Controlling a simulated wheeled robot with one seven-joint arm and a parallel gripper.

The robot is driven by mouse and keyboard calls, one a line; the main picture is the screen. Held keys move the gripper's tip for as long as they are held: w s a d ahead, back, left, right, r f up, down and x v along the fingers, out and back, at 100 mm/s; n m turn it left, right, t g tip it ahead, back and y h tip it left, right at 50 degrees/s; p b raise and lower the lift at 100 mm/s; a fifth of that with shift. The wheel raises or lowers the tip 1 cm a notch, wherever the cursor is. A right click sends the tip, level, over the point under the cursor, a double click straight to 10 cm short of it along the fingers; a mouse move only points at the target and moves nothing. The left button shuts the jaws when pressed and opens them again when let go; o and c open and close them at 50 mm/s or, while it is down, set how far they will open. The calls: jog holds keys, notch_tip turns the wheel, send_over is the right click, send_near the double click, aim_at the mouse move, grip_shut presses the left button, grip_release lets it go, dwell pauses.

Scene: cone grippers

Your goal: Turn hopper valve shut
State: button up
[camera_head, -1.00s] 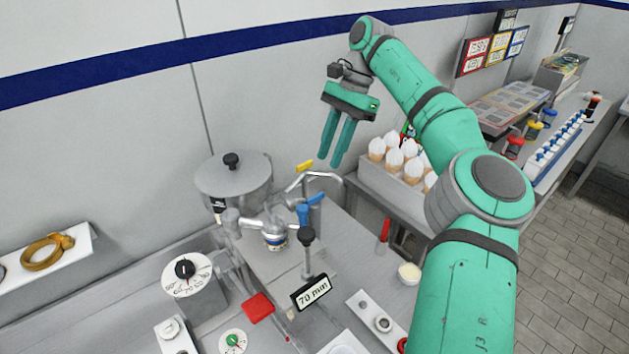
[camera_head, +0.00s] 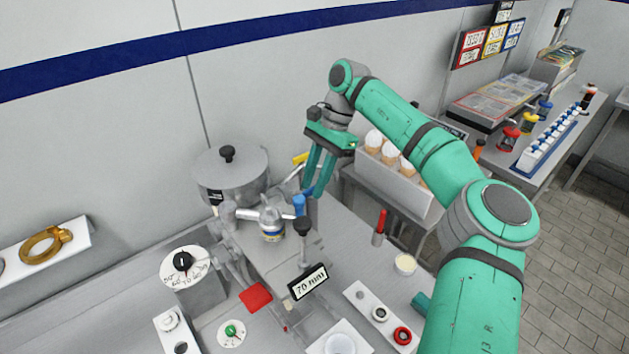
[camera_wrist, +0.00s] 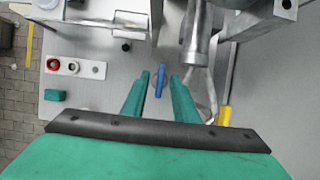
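The hopper (camera_head: 222,178) is a grey lidded pot against the wall. Beside it is metal pipework with a blue lever (camera_head: 299,205) and a yellow handle (camera_head: 301,159); no label shows which one is the hopper valve. My gripper (camera_head: 316,192) is open, fingers pointing down just over the blue lever. In the wrist view the blue lever (camera_wrist: 160,80) lies between and just past the fingertips (camera_wrist: 159,77), with a gap on each side. The yellow handle (camera_wrist: 224,116) is to the right, outside the fingers. Contact with the lever is not visible.
A "70 mm" sign (camera_head: 308,282) and a black-knobbed post (camera_head: 303,228) stand in front of the lever. A crate of cones (camera_head: 398,180) stands behind right. A red-handled tool (camera_head: 380,226) and white cup (camera_head: 405,265) are to the right.

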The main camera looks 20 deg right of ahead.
grip_shut()
jog(key=shift+m, duration=0.3)
jog(key=m+t, duration=0.1)
jog(key=m, duration=0.2)
jog(key=shift+s+t, duration=0.15)
jog(key=shift+t, duration=0.15)
jog(key=m+t, duration=0.1)
jog(key=m, duration=0.3)
jog(key=shift+s, duration=0.15)
jog(key=m+t+h, duration=0.1)
jog(key=m+t, duration=0.1)
jog(key=m, duration=0.3)
jog(key=shift+s+a, duration=0.1)
jog(key=m+h, duration=0.1)
jog(key=m, duration=0.1)
jog(key=m+t, duration=0.1)
jog(key=m, duration=0.2)
jog(key=shift+a+h, duration=0.15)
jog(key=shift+h, duration=0.25)
jog(key=shift+m, duration=0.3)
